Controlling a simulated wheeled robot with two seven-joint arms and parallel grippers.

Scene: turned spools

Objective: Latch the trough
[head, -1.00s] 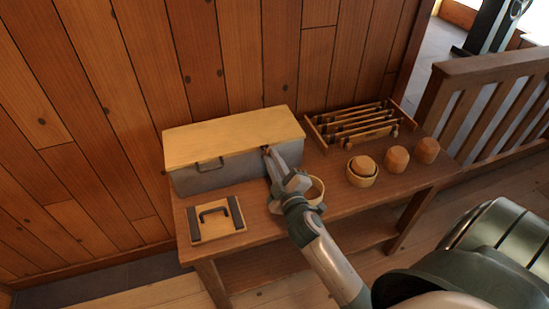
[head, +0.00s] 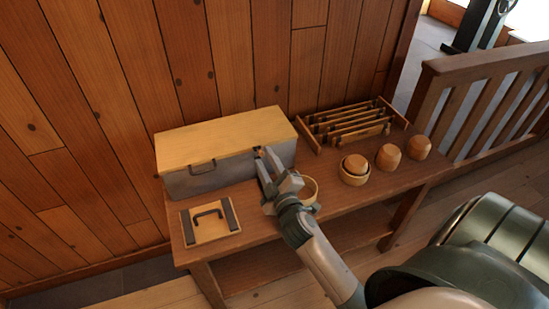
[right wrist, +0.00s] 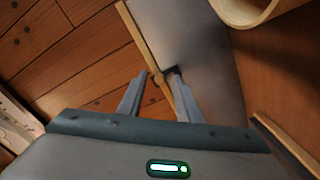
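The trough (head: 225,168) is a grey box with a pale wooden lid (head: 225,138) lying shut on top. A dark bail handle (head: 202,167) is on its front face. A small latch part (head: 257,150) shows at the lid edge near the front right. My right gripper (head: 266,153) is at that part with its fingers spread. In the right wrist view, the fingertips (right wrist: 157,77) stand apart on either side of the lid edge, with a small brown knob (right wrist: 157,79) between them. Whether they touch it I cannot tell. My left gripper is not in view.
A wooden panel with a dark handle (head: 210,223) lies on the bench at front left. A bowl holding a turned piece (head: 355,170), two wooden cups (head: 403,153) and a rack of spindles (head: 348,124) stand to the right. A round ring (head: 309,189) is beside my right gripper.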

